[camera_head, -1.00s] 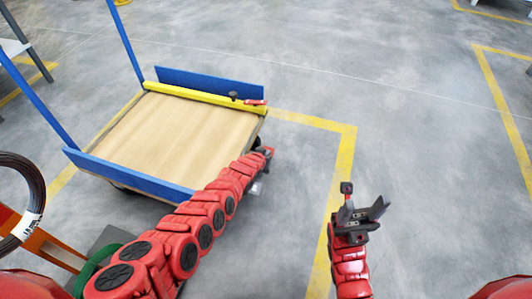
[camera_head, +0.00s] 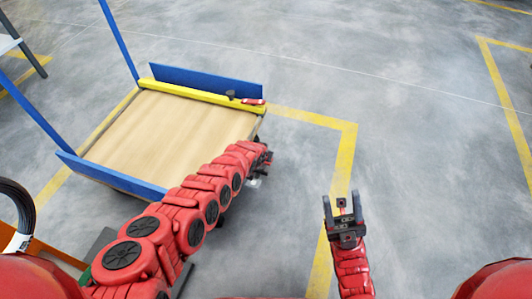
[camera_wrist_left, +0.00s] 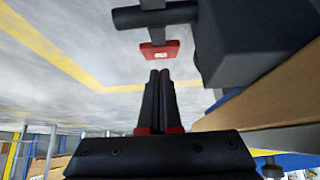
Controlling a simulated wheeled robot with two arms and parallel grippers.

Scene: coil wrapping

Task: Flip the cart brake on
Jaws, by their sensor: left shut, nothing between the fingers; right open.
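The cart has a pale wooden deck (camera_head: 165,130) with blue side boards and a yellow bar (camera_head: 195,91) along its far side. In the left wrist view a red pedal (camera_wrist_left: 160,49) hangs on a dark lever just beyond my left fingertips, apart from them; I take it to be the brake. My left gripper (camera_wrist_left: 160,75) is shut and empty. In the head view my left gripper (camera_head: 266,158) is small and partly hidden beside the cart's right edge. My right gripper (camera_head: 341,201) is open and empty over the bare floor.
A small red-and-black fitting (camera_head: 252,101) sits at the right end of the yellow bar. A dark coil (camera_head: 14,205) stands at the lower left. A yellow floor line (camera_head: 343,160) runs right of the cart. The grey floor at right is clear.

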